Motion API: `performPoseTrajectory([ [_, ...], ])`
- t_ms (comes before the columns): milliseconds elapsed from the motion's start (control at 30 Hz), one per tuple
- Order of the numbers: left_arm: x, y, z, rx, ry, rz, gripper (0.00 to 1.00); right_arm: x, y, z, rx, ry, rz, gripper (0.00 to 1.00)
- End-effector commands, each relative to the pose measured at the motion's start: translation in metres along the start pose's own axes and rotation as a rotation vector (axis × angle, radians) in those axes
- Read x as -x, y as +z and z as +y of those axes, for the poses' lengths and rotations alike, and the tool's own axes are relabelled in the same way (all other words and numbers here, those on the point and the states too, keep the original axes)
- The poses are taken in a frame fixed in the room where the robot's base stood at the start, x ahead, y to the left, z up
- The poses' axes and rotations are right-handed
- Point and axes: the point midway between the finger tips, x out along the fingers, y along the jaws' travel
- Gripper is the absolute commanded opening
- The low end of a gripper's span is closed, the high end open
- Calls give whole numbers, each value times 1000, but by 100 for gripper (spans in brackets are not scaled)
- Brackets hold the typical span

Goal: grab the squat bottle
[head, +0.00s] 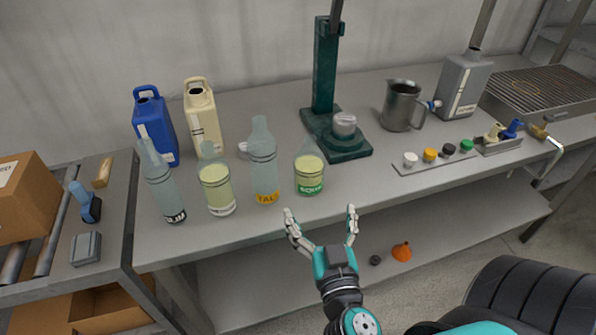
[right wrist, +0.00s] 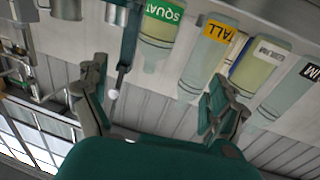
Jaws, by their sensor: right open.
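The squat bottle (head: 309,172) is a clear conical bottle with yellow-green liquid and a green "SQUAT" label. It stands upright near the front edge of the bench. In the right wrist view the squat bottle (right wrist: 161,32) appears upside down at the top, beyond the fingers. My right gripper (head: 321,218) is open and empty, just in front of the bench edge and apart from the bottle. In the right wrist view its fingers (right wrist: 155,95) are spread wide. My left gripper is not in view.
The tall bottle (head: 263,170) with a yellow label stands close left of the squat bottle. Two more bottles (head: 216,184) (head: 162,185) stand further left. A green press stand (head: 343,146) is behind right. A tray of coloured caps (head: 436,159) lies right. The bench front between is clear.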

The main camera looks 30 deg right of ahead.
Motion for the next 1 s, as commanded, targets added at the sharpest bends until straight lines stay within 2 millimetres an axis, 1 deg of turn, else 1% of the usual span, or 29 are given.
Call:
performPoseTrajectory([
  [33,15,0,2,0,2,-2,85,-11,-10,0,3,-1,5,95],
  [100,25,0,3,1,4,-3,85,-27,-10,0,4,-2,4,95],
  [300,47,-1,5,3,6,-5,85,-71,-7,0,4,-2,2,95],
  [400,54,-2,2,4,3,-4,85,-89,-6,0,3,0,1,95],
  [500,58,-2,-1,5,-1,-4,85,-101,-3,0,4,-1,0,95],
  [667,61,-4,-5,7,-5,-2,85,-110,-2,1,2,0,-1,95],
  [733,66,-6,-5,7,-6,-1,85,-117,-3,2,5,-1,-1,95],
  [867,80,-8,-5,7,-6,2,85,-137,-4,6,6,-1,0,95],
  [1000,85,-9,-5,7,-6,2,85,-154,0,6,4,-1,-2,95],
])
